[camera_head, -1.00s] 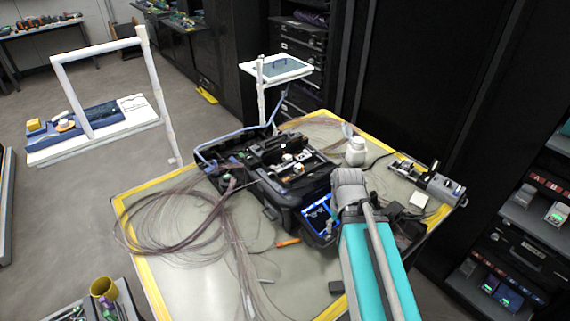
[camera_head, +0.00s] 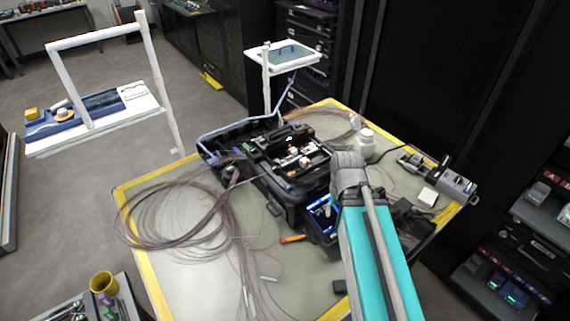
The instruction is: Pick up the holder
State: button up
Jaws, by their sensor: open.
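I cannot single out the holder with certainty. Small white and metal parts (camera_head: 304,161) sit in the open middle of the black fusion splicer (camera_head: 283,197) on the table, and one of them could be it. My arm reaches in from the bottom right, with a teal link and a grey joint at its far end, over the splicer's right side. My gripper's fingers do not show; that grey joint or the splicer may hide them. The splicer's small blue screen (camera_head: 322,213) is partly visible left of my arm.
The yellow-edged table (camera_head: 205,285) carries loops of thin fibre (camera_head: 175,215) at left. A white bottle (camera_head: 366,142) stands behind my arm. A grey device (camera_head: 452,184) and a white block (camera_head: 428,196) lie at right. Black cabinets (camera_head: 440,80) stand close behind.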

jog(key=o, duration=0.3)
jog(key=shift+w+r+p, duration=0.1)
jog(key=shift+r+p, duration=0.15)
jog(key=shift+p, duration=0.05)
notch_tip(320, 180, up, 10)
jog(key=w+p, duration=0.2)
jog(key=p, duration=0.8)
notch_tip(320, 180, up, 6)
jog(key=m+p, duration=0.6)
jog(key=m, duration=0.5)
send_over(288, 161)
jog(key=shift+w+f, duration=0.1)
jog(key=shift+f+b, duration=0.15)
jog(key=shift+b, duration=0.15)
notch_tip(288, 161, down, 8)
jog(key=b, duration=0.8)
jog(key=shift+f, duration=0.15)
jog(key=shift+f, duration=0.1)
